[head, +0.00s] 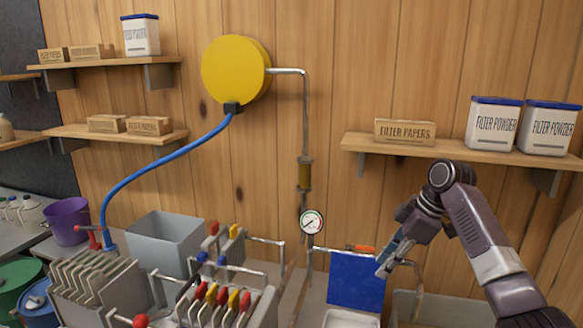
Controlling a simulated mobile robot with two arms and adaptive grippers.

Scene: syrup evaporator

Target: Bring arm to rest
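My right arm comes in from the lower right, bends at an elbow below the right shelf and reaches down to the left. My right gripper (387,265) points down and left, in front of the top right of a blue panel (350,282). No object shows clearly in it, and its finger gap is too small to judge. My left gripper is not in view.
A right shelf (360,145) holds a filter papers box (404,131) and two filter powder tubs (492,124). A pipe with a gauge (312,221) runs down the wall. A grey bin (165,243) and colored-handled equipment (222,300) stand at left.

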